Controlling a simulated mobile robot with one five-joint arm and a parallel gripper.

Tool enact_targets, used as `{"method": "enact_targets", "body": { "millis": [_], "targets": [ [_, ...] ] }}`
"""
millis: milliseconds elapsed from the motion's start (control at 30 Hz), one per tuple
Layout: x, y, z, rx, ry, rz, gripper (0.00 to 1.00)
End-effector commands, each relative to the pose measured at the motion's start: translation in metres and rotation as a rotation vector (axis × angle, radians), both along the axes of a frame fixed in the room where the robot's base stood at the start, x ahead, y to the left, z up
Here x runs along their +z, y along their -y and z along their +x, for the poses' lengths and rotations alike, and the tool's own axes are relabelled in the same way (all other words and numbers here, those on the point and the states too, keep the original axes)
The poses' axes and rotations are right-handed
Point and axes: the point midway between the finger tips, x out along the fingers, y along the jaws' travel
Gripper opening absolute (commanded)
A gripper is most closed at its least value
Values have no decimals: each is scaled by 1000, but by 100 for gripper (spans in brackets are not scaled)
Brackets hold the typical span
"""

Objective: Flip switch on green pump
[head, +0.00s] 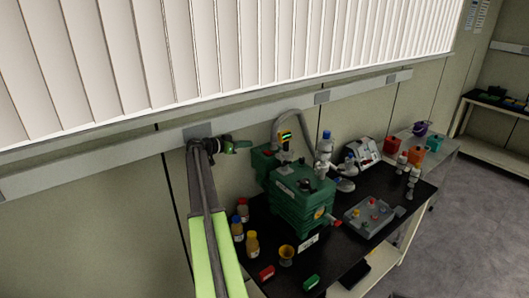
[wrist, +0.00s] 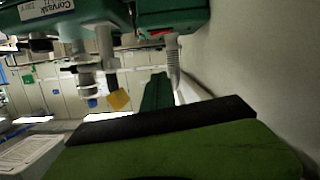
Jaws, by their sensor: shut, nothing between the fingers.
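The green pump (head: 301,192) stands on the black bench top in the head view, a stacked green body with a pale label and a grey hose at its back. In the wrist view green housing (wrist: 172,14) with a red patch fills the top edge; part of it is cut off.
A wall rail (head: 260,117) runs behind my gripper.

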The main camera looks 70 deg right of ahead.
Motion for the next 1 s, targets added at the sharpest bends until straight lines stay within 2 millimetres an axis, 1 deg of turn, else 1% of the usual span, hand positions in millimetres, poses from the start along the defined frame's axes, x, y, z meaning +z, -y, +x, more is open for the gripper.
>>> {"method": "enact_targets", "body": {
  "millis": [133, 267, 633, 700, 800, 900, 1000],
  "targets": [
    [-2, 3, -2, -1, 0, 1, 0],
    [-8, 17, -12, -3, 0, 2, 0],
    [-28, 82, -56, -3, 0, 3, 0],
    [-47, 80, -57, -1, 1, 3, 0],
    [-58, 78, -59, -1, 0, 4, 0],
    [-64, 78, -60, -1, 0, 4, 0],
    [-66, 77, -60, -1, 0, 4, 0]
  ]
}}
